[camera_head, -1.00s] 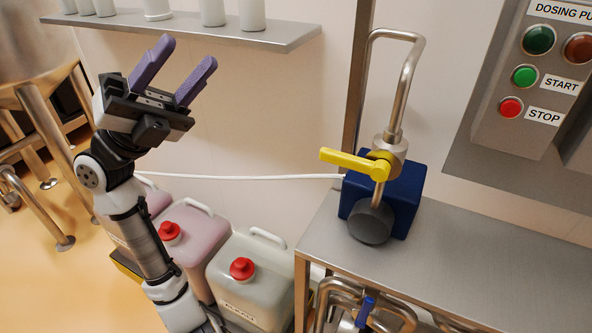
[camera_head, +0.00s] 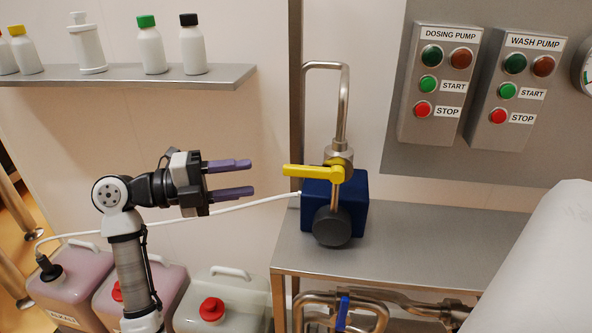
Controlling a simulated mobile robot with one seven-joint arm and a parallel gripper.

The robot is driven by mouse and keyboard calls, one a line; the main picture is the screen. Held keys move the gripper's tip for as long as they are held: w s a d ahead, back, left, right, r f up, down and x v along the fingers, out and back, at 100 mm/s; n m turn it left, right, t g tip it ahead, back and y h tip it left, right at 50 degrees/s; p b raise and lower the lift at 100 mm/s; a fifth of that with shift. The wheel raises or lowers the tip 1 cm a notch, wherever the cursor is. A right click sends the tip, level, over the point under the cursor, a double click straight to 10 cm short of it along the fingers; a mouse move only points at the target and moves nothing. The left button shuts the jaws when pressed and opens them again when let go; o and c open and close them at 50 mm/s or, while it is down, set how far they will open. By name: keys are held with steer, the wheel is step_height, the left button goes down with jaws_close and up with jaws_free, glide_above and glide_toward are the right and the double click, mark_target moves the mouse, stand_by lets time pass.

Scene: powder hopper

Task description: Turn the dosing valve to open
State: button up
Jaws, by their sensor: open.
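The dosing valve has a yellow lever handle (camera_head: 312,172) on a vertical steel pipe (camera_head: 342,105). The lever points left, across the pipe. Below it a dark blue pump block (camera_head: 352,202) with a dark round knob-like end (camera_head: 331,227) sits on the steel bench. My gripper (camera_head: 248,178) is to the left of the lever, a short way from its tip and apart from it. Its two purple fingers point right, spread with an empty gap between them.
A steel bench (camera_head: 420,240) bears the pump. Behind it are the dosing pump box (camera_head: 440,85) and wash pump box (camera_head: 510,88). A shelf (camera_head: 120,76) with bottles is at upper left. Canisters (camera_head: 222,300) stand below my arm. A white hose (camera_head: 255,203) runs behind my gripper.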

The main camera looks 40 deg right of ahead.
mark_target(286, 173)
steer(key=p+x, duration=0.3)
steer(key=x, duration=0.8)
steer(key=shift+s+d, duration=0.15)
steer(key=shift+d, duration=0.15)
jaws_close()
